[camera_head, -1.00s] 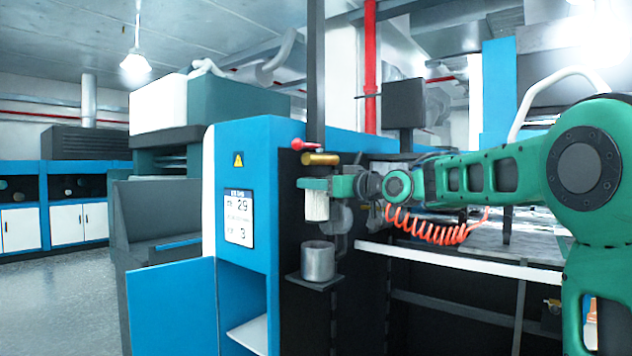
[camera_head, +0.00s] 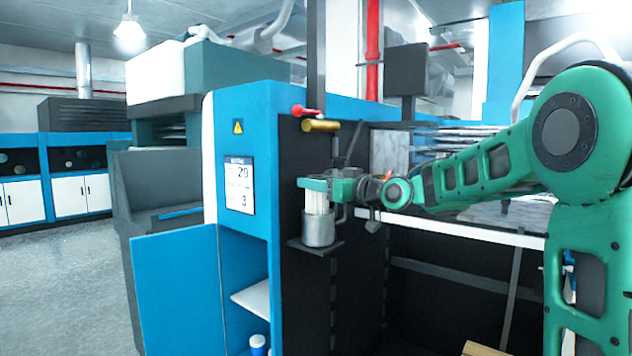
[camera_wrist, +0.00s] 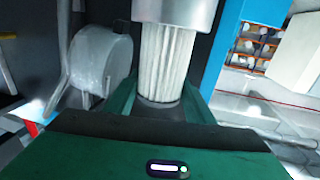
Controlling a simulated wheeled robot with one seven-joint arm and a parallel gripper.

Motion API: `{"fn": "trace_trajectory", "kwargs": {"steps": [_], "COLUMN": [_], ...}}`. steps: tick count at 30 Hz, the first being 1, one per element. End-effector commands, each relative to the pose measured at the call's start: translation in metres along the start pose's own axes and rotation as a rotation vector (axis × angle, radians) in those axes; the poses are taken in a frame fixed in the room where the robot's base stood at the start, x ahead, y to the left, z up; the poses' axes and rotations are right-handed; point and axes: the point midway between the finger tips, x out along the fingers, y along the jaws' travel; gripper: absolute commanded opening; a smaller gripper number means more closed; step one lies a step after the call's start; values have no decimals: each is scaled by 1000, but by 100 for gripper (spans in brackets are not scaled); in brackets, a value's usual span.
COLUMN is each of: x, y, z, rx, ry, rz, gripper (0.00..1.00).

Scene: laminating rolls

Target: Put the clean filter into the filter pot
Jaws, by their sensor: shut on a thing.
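The clean filter (camera_head: 317,200) is a white pleated cylinder, upright in my gripper (camera_head: 313,184). My gripper is shut around its upper part. The filter pot (camera_head: 319,232) is a grey metal cup on a small dark shelf on the machine's black side. The filter's lower end is inside the pot's mouth, and the pot hides it; how deep it sits I cannot tell. In the wrist view the pleated filter (camera_wrist: 166,60) stands between my green fingers, and the pot's rim (camera_wrist: 172,10) surrounds its far end.
A brass cylinder (camera_head: 320,126) and a red-handled valve (camera_head: 303,111) stick out just above my gripper. The blue cabinet (camera_head: 245,160) with its open door (camera_head: 178,290) stands to the left. A pale rounded roll (camera_wrist: 103,62) is beside the filter in the wrist view.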

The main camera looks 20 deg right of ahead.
Motion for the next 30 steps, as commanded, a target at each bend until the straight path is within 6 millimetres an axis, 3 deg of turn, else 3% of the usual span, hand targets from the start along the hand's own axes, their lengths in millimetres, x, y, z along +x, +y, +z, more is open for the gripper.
{"fn": "trace_trajectory", "kwargs": {"steps": [8,9,12,30], "x": [0,0,0,-1], "y": [0,0,0,1], "z": [1,1,1,0], "rx": [0,0,0,0], "ry": [0,0,0,0], "rz": [1,1,1,2], "gripper": [22,53,71,71]}}
